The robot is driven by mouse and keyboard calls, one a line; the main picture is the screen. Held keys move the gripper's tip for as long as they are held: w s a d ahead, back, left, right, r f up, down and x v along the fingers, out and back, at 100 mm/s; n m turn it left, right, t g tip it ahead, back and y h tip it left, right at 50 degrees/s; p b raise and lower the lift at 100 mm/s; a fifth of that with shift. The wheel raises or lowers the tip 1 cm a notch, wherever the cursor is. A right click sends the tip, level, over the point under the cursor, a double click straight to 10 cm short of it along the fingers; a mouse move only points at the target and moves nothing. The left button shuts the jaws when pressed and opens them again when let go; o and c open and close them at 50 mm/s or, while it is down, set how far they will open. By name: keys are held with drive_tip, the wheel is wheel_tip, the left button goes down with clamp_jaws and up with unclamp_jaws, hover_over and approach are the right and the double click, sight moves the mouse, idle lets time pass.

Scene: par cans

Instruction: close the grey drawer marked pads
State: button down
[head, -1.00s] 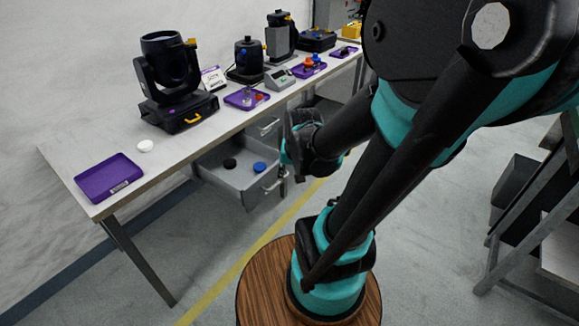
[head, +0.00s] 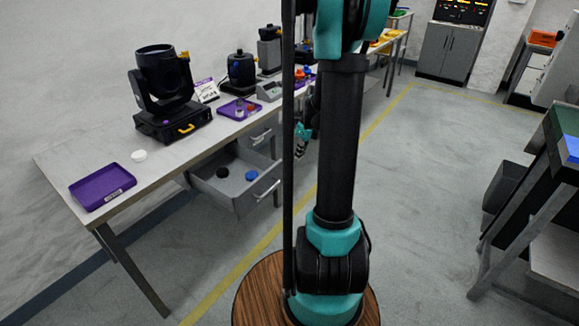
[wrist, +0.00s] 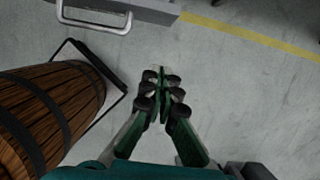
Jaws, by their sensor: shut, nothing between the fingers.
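A grey drawer (head: 219,199) stands pulled out under the long table in the head view. Its bar handle (head: 266,189) faces the room. A black round piece (head: 222,172) and a blue round piece (head: 252,175) lie inside. No marking on it is legible. In the wrist view a grey front with a bar handle (wrist: 97,22) shows at the upper left. My gripper (wrist: 161,84) is shut and empty, over bare floor, apart from that handle. In the head view my gripper (head: 301,141) is partly hidden behind my arm, right of the drawer.
The table (head: 70,155) holds a purple tray (head: 102,186), a white round piece (head: 139,155), a black stage light (head: 165,95) and more gear. Another drawer handle (head: 262,138) shows above the open drawer. A dark rack (head: 540,200) stands at the right. The middle floor is clear.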

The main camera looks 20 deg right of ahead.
drive_tip(key=w+a+f, duration=0.3)
drive_tip(key=w+f, duration=0.2)
drive_tip(key=f, duration=0.4)
drive_tip(key=shift+a+f, duration=0.25)
drive_tip(key=shift+a, duration=0.15)
drive_tip(key=shift+w, duration=0.15)
drive_tip(key=w+a, duration=0.4)
drive_tip(key=w, duration=0.2)
drive_tip(key=w+a, duration=0.5)
drive_tip(key=w, duration=0.1)
drive_tip(key=w+a, duration=0.4)
drive_tip(key=w, duration=0.2)
drive_tip(key=shift+w+a, duration=0.4)
